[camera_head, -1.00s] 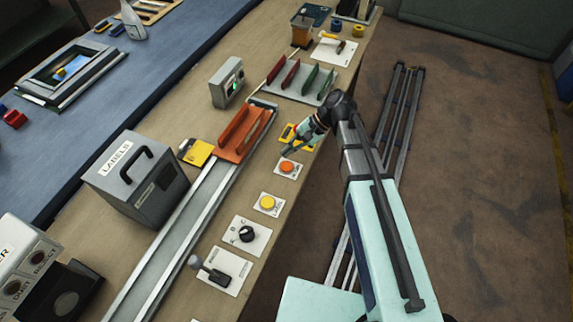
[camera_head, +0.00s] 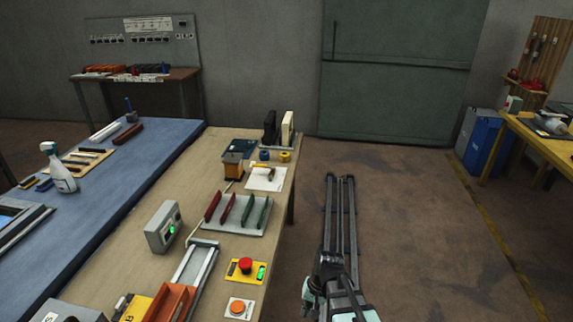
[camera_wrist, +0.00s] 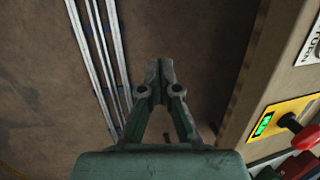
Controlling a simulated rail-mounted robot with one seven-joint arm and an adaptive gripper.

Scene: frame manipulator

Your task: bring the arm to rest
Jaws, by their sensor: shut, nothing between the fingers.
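My gripper (camera_wrist: 159,72) is shut and empty in the wrist view, with its fingertips together above the bare brown floor. The bench edge stands to its right, and the floor rails (camera_wrist: 97,60) lie to its left. In the head view my arm (camera_head: 340,290) is at the bottom, right of the wooden bench (camera_head: 150,240) and over the near end of the rails (camera_head: 342,215). The gripper's fingertips are not clear in that view.
On the bench edge nearest my arm are a red emergency button (camera_head: 246,265) on a yellow plate and an orange button (camera_head: 238,308). The red button also shows in the wrist view (camera_wrist: 302,138). Open floor (camera_head: 430,230) lies to the right.

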